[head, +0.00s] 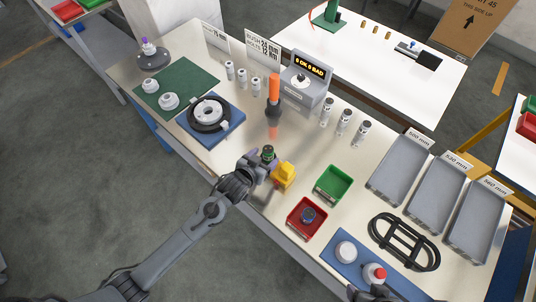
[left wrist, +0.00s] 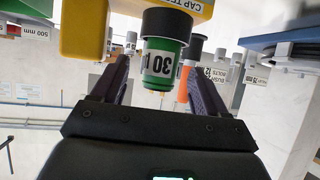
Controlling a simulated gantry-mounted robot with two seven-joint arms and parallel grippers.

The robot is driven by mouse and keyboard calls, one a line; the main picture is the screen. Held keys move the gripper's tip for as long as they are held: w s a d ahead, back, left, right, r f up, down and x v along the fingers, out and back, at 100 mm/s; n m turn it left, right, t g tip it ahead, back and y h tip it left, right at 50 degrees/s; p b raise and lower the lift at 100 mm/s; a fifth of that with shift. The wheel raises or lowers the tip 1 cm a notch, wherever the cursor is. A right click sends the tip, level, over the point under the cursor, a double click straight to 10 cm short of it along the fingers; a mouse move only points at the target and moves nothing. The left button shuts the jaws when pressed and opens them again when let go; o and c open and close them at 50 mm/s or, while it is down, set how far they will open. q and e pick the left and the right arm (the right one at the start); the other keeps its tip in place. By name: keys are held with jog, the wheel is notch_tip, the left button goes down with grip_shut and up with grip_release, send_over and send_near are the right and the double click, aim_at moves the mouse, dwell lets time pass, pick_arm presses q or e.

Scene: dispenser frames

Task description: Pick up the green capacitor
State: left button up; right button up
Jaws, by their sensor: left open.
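The green capacitor (head: 267,152) is a small green cylinder beside the yellow tester block (head: 284,175) in the head view. In the left wrist view the green capacitor (left wrist: 160,62) has a white label reading "30" and a black end. The yellow block (left wrist: 88,30) shows there at upper left. My left gripper (head: 264,158) is at the capacitor. In the left wrist view its fingers (left wrist: 156,75) stand apart on either side of the capacitor, with visible gaps. The capacitor's contact with the table is hidden in the head view.
A red tray (head: 293,224) holding a dark blue part and a green tray (head: 333,196) lie to the right. An orange-handled tool (head: 274,90) hangs behind the gripper. A black ring fixture (head: 195,125) is at left. Grey bins (head: 401,166) stand at far right.

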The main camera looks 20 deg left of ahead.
aim_at(265, 156)
pick_arm(q)
jog(key=shift+x, duration=2)
jog(key=shift+a+r, duration=0.1)
jog(key=c, duration=1.1)
jog(key=shift+r, duration=0.1)
jog(key=shift+c, duration=0.6)
